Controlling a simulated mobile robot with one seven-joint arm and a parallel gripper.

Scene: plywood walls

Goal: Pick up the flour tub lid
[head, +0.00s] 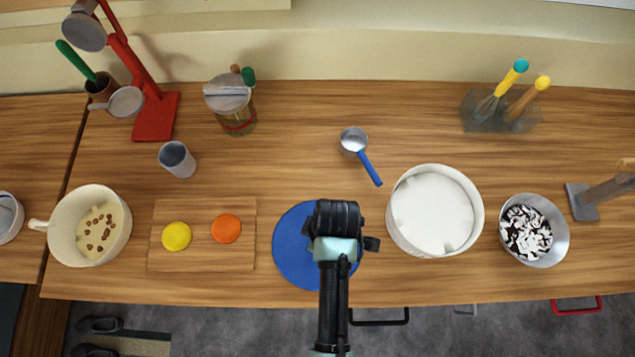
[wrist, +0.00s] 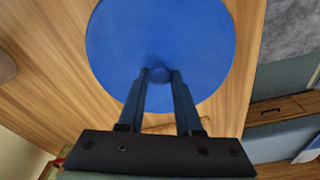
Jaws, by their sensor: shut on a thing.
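The flour tub lid is a round blue disc (head: 292,262) at the front middle of the counter, left of the white flour tub (head: 477,212). It fills the upper middle of the wrist view (wrist: 160,30), with a small blue knob at its lower centre. My gripper (head: 337,222) is over the lid in the head view and covers its right part. In the wrist view my gripper's two fingers (wrist: 159,76) are closed on the knob. I cannot tell whether the lid touches the counter. The tub is open, with white flour inside.
A wooden board (head: 200,262) with a yellow disc (head: 176,236) and an orange disc (head: 226,229) lies left of the lid. A blue-handled scoop (head: 356,146) lies behind it. A metal bowl (head: 548,213) stands right of the tub.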

